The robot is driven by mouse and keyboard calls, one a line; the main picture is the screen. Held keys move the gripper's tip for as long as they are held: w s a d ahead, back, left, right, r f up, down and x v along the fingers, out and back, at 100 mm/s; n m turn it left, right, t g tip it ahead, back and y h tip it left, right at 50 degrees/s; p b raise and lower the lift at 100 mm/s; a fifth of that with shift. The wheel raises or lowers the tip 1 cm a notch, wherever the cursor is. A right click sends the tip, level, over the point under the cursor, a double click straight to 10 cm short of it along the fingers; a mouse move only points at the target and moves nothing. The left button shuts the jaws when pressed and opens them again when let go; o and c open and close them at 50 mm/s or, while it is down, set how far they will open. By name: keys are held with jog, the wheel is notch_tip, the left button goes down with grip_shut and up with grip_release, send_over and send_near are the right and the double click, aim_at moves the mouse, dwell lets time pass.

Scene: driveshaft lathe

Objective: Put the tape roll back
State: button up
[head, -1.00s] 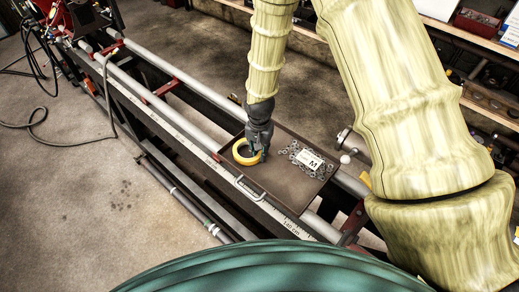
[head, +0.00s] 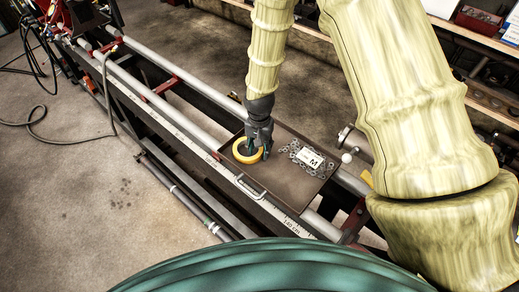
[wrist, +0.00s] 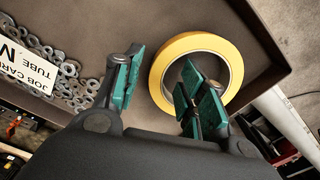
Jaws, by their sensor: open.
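The yellow tape roll (head: 239,155) appears to lie flat on the brown tray, left of the washers. It also shows in the wrist view (wrist: 234,63), right of centre. My gripper (head: 259,143) points down over the roll, and its green-padded fingers also show in the wrist view (wrist: 160,75). The jaws are open. One finger is over or in the roll's hole and the other is outside the ring, so the ring's near side is between them. I cannot tell whether either finger touches the roll. The lower part of the ring is hidden behind a finger in the wrist view.
The tray (head: 285,190) rests across the lathe's rails. Several grey washers (head: 327,172) and a white job card (head: 309,158) marked M lie in it. A handle and a ruler strip (head: 290,222) run along the front. The tray's front part is bare.

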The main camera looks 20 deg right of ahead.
notch_tip(320, 180, up, 11)
jog(key=b, duration=0.3)
dwell(0.5)
jog(key=shift+r, duration=0.15)
